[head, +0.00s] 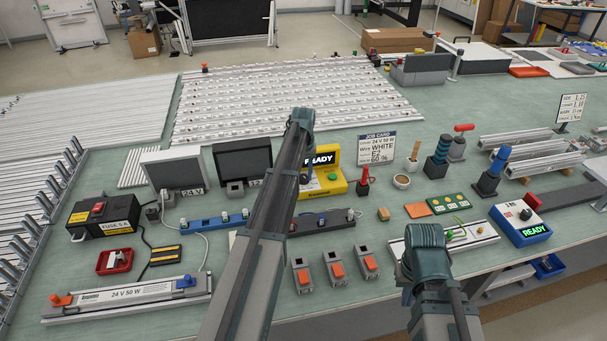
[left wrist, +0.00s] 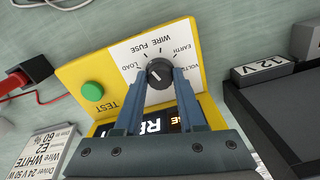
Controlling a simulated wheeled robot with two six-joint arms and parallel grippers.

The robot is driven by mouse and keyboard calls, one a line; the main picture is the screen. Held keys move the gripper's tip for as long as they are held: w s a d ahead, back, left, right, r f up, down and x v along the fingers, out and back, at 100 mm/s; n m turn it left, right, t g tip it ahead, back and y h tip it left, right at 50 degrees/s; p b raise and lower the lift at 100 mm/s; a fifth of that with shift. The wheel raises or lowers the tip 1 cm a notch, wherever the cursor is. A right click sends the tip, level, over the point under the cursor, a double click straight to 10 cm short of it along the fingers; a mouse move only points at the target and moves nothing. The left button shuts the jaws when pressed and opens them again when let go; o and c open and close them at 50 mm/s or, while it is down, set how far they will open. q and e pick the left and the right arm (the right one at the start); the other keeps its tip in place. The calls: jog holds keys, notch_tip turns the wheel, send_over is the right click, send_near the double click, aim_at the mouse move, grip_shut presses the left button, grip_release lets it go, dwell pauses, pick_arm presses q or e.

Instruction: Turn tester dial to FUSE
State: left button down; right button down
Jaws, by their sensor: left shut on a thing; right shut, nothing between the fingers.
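The yellow tester (head: 336,187) stands mid-table with a READY display, partly behind my left arm. In the left wrist view its white face shows a black dial (left wrist: 159,73) ringed by LOAD, FUSE, WIRE, EARTH and VOLTS labels. A green TEST button (left wrist: 92,91) sits beside the face. My left gripper (left wrist: 156,101) is shut on the dial; in the head view it reaches down to the tester (head: 304,178). A pale mark shows on the dial, but I cannot tell which label it points to. My right gripper (head: 406,290) is shut and empty near the table's front edge, mostly hidden.
A job card (head: 376,147) stands right of the tester. A dark 12 V box (left wrist: 285,110) is close beside it. A blue unit (head: 522,222) reading READY lies at the right. Several grey blocks with orange tops (head: 335,271) line the front edge.

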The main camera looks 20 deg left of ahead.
aim_at(304, 177)
pick_arm(q)
jog(key=c, duration=0.5)
grip_release()
jog(key=shift+r, duration=0.1)
notch_tip(304, 177, up, 14)
jog(key=p, duration=1.4)
jog(key=shift+f, duration=0.2)
jog(key=s+d+f+m+b, duration=0.2)
jog(key=s+d, duration=0.5)
jog(key=d, duration=0.3)
jog(key=s+d+f+m+b, duration=0.2)
jog(key=s+d+b, duration=0.1)
jog(key=s+d, duration=0.55)
jog(key=s+d+f+m+y+b, duration=0.1)
jog(key=s+d+f+m+b, duration=0.1)
jog(key=s+d, duration=0.9)
jog(key=s+f+m, duration=0.1)
jog(key=s+m, duration=0.1)
jog(key=s, duration=0.2)
jog(key=shift+s+f+b, duration=0.15)
jog(key=shift+f+b, duration=0.1)
jog(key=shift+b, duration=0.15)
